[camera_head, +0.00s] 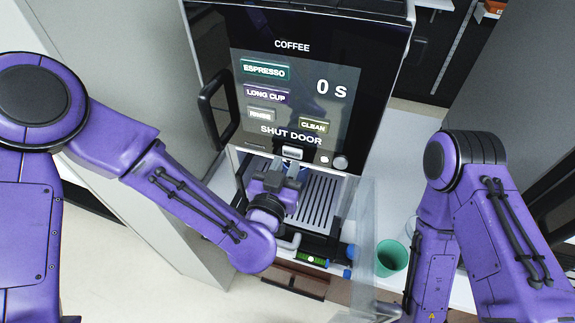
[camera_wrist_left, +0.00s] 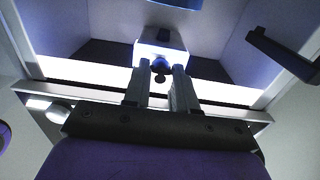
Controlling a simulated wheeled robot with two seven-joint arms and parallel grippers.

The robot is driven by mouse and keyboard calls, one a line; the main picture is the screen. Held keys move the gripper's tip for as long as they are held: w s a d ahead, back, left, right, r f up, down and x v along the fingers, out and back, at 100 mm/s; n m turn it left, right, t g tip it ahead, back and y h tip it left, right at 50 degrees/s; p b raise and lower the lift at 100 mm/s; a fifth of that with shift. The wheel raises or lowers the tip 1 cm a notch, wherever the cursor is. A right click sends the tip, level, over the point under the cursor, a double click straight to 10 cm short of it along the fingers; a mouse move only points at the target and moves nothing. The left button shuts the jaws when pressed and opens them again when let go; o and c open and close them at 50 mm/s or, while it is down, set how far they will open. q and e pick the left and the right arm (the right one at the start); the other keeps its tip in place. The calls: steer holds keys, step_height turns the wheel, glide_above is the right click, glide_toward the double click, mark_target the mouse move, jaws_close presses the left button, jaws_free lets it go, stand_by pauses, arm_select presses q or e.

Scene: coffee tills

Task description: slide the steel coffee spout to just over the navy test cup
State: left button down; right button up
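The steel coffee spout (camera_head: 292,152) is a small bright block under the machine's screen, at the top of the drip bay. In the left wrist view the spout (camera_wrist_left: 150,50) is a pale, brightly lit block with a small dark knob below it. My left gripper (camera_head: 279,181) is in the bay just below the spout. In the wrist view its fingers (camera_wrist_left: 162,76) stand apart, with the knob showing in the gap; no firm grip shows. I cannot make out the navy test cup; my left gripper and forearm hide part of the bay. My right gripper is out of view.
The coffee machine screen (camera_head: 300,95) reads "SHUT DOOR" and "0 S". A clear door (camera_head: 362,235) stands open at the bay's right. A slatted drip tray (camera_head: 320,200) lies below. A teal cup (camera_head: 392,258) stands on the counter at right. A black handle (camera_head: 212,105) sticks out at left.

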arm_select(q)
steer(key=shift+f+b, duration=0.75)
steer(key=shift+f, duration=0.15)
steer(key=c, duration=0.8)
jaws_free()
steer(key=shift+s, duration=0.1)
steer(key=shift+s, duration=0.1)
steer(key=p+v, duration=0.4)
steer(key=v, duration=0.6)
steer(key=shift+s+a+r+p, duration=0.1)
steer(key=shift+s+p, duration=0.05)
steer(key=shift+p, duration=0.2)
